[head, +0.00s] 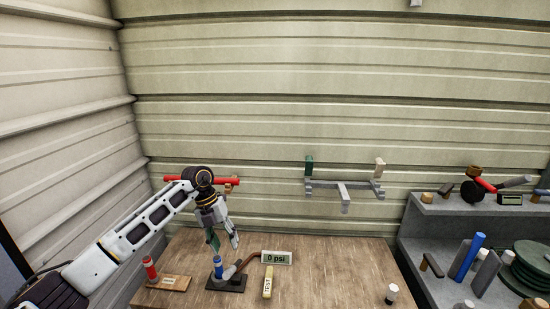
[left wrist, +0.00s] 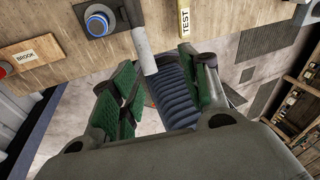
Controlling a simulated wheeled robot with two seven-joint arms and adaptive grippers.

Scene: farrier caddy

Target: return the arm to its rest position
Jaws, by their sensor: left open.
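My left arm reaches in from the left in the head view. My left gripper (head: 224,240) hangs fingers-down above the wooden table (head: 330,262), over a blue-topped fixture (head: 218,263) on a black base. In the left wrist view the gripper (left wrist: 157,88) has its green-padded fingers spread apart. A grey cylinder (left wrist: 144,45) shows between and beyond them, and I see nothing gripped. The blue cap (left wrist: 97,23) lies beyond the fingers there. My right gripper is not in view.
A red-topped post (head: 150,267), a "0 psi" display (head: 277,258) and a yellow TEST tag (head: 268,282) are near the gripper. A grey wall bracket (head: 344,190) is right of it. Grey steps (head: 430,212) with tools stand right. The table's right-middle is mostly clear.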

